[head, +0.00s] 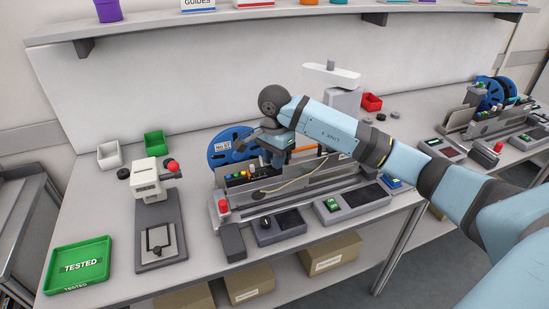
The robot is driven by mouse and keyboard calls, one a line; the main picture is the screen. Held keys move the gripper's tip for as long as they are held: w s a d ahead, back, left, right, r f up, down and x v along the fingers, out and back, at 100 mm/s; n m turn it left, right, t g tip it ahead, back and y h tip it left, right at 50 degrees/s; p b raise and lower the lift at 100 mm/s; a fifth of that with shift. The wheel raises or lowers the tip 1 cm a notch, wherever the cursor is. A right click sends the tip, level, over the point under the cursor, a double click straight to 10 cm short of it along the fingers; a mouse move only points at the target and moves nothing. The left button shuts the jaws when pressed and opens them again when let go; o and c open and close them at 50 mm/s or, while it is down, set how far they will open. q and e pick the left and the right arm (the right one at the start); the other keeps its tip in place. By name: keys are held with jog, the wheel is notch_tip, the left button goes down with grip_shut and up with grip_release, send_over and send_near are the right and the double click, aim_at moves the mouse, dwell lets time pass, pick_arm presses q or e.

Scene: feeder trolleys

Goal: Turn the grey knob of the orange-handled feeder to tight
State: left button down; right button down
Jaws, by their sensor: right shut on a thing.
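The orange-handled feeder sits on the bench in the middle of the head view; its orange handle (306,149) shows just right of my right gripper. My right gripper (278,162) points down over the feeder's back left part, beside the blue reel (229,147). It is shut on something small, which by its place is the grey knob. The knob itself is hidden behind the gripper, so its setting cannot be seen. My left gripper is not in view.
Left of the feeder stand a white press with a red ball (150,185) and a green TESTED tray (78,265). A red button post (224,208) and control boxes (278,226) line the front. A second feeder station (488,115) is at right. A shelf (250,17) runs above.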

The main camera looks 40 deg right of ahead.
jog(key=m, duration=0.6)
jog(key=shift+b, duration=0.35)
jog(key=m, duration=0.5)
jog(key=shift+m, duration=0.4)
jog(key=c, duration=1)
grip_release()
notch_tip(320, 180, up, 14)
